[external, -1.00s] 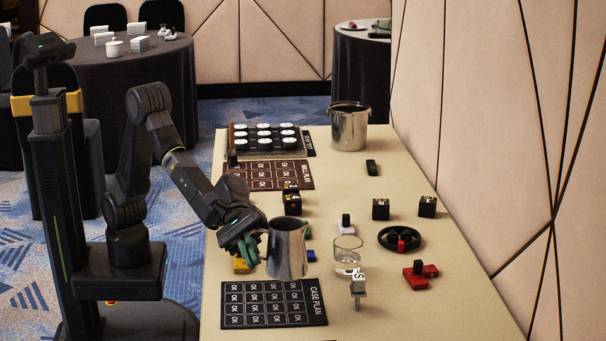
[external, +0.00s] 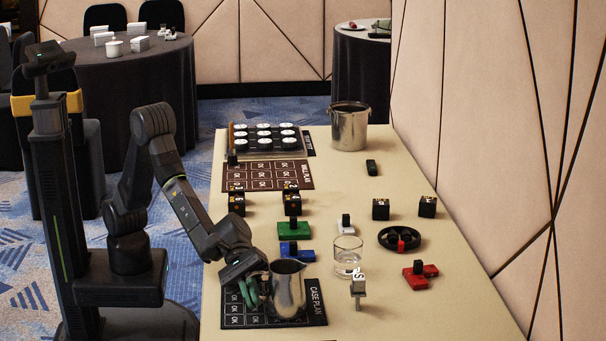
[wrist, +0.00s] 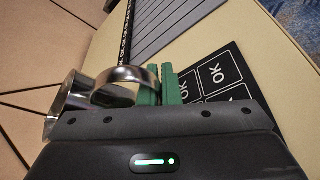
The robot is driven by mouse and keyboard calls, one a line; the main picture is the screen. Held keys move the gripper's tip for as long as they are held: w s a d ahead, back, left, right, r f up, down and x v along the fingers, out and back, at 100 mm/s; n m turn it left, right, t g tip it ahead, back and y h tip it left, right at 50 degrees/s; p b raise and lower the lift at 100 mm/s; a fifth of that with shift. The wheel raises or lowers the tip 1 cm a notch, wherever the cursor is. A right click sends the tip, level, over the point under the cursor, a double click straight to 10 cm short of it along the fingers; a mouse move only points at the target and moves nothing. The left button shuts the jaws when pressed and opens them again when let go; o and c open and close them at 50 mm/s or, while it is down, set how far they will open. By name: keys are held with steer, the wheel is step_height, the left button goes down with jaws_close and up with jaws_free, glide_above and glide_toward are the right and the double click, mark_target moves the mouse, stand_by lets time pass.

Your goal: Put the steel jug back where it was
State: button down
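The steel jug (external: 289,293) is a shiny metal pitcher, roughly upright, at the front of the table over the black CASE PLAN card (external: 314,314). My gripper (external: 263,289), with green fingers, is at its left side. In the wrist view the jug (wrist: 68,103) shows at the left, and its looped handle (wrist: 126,74) runs to the green fingers of my gripper (wrist: 163,84), which are close together on it. I cannot tell whether the jug's base touches the card or hangs a little above it.
A glass with clear liquid (external: 347,257) stands right of the jug, near a small S-marked stand (external: 358,287). Blue (external: 296,249), green (external: 293,229) and red (external: 420,275) pieces lie around. A steel bucket (external: 349,128) stands at the back. The right front table is clear.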

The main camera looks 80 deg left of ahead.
stand_by(0.3)
steer(key=c, duration=1.6)
jaws_free()
steer(key=shift+c, duration=0.2)
steer(key=shift+r, duration=0.1)
steer(key=shift+r, duration=0.15)
steer(key=v, duration=1.2)
steer(key=shift+a+f+p, duration=0.1)
steer(key=shift+f+p, duration=0.15)
steer(key=shift+p, duration=0.1)
